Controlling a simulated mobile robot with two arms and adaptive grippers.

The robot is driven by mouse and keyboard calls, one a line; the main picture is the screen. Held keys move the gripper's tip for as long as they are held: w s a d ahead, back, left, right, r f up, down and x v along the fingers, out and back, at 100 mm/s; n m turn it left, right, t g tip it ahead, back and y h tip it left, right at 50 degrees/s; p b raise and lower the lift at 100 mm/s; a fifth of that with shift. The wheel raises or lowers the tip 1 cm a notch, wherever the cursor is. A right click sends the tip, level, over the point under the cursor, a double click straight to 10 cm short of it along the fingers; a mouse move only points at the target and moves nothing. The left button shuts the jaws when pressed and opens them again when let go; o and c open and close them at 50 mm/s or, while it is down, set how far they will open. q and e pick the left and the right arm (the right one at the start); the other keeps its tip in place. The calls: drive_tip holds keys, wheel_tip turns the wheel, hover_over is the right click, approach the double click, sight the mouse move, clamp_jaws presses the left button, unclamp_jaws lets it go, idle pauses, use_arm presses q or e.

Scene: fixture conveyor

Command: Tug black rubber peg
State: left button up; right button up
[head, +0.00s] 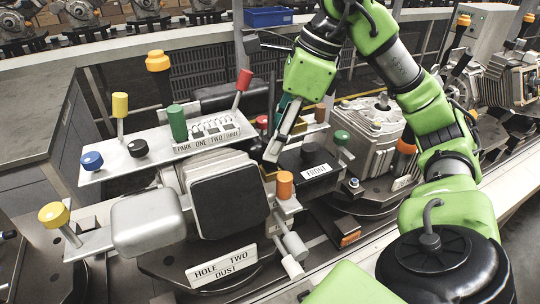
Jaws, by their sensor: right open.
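A black round knob (138,147) stands on the left part of the light plate with the PARK ONE TWO THREE label. A second short black round piece (312,153) stands on the dark block behind the FRONT label. I cannot tell which of the two is the black rubber peg. My right gripper (273,152) reaches down from the top, just left of the second black piece and behind the large dark pad. It is open; whether anything sits between its fingers is hard to see. My left gripper is not in view.
A blue knob (92,160), green peg (177,122) and yellow peg (120,105) share the light plate (110,172). An orange peg (284,185) and a green knob (342,138) stand near the gripper. A large dark pad (230,200) fills the front. A grey motor (375,125) stands right.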

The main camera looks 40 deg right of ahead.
drive_tip(key=v, duration=0.9)
drive_tip(key=shift+r, duration=0.3)
idle(0.5)
drive_tip(key=shift+s+d, duration=0.1)
drive_tip(key=shift+d, duration=0.05)
